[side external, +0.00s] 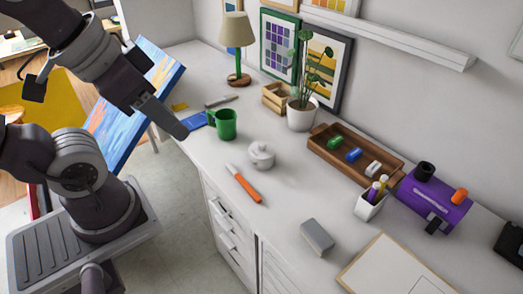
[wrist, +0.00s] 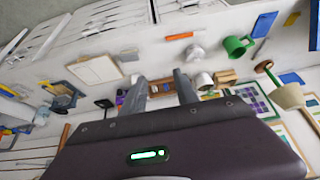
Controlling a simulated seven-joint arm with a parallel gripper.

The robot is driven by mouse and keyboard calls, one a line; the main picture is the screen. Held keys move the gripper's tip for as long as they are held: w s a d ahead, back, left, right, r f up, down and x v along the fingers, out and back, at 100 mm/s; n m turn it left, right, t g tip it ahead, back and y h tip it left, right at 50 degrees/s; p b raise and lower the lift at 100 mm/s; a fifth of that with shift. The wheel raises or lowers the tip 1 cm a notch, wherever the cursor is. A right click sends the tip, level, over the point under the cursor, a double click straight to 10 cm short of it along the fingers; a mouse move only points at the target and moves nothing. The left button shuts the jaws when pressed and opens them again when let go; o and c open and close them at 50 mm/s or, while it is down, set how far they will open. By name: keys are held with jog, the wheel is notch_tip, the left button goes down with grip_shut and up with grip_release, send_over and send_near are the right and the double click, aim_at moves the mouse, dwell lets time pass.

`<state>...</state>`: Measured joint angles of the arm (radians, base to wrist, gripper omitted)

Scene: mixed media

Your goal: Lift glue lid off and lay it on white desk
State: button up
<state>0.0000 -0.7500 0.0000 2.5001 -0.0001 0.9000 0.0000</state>
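A small white round pot with a knobbed lid (side external: 262,154) stands upright on the white desk (side external: 290,205), near the middle; it looks like the glue pot, with the lid seated on top. It also shows in the wrist view (wrist: 195,51), beyond my fingers. My gripper (side external: 180,131) hangs at the desk's left edge, in the air, left of the green mug and well apart from the pot. In the wrist view the two fingers (wrist: 160,77) are spread with nothing between them.
A green mug (side external: 224,124) stands between my gripper and the pot. An orange-handled tool (side external: 245,188) lies in front of the pot. A grey block (side external: 317,237), a wooden tray (side external: 330,155) and a potted plant (side external: 301,115) are farther right. Bare desk lies right of the pot.

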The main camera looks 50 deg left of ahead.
jog(key=shift+o, duration=0.2)
jog(key=o, duration=1.4)
jog(key=shift+c, duration=0.2)
jog(key=m+g, duration=0.6)
jog(key=m, duration=1.3)
send_over(262, 144)
notch_tip(262, 144, down, 27)
jog(key=shift+s, duration=0.1)
jog(key=f, duration=0.7)
jog(key=shift+w+a, duration=0.1)
jog(key=shift+w, duration=0.1)
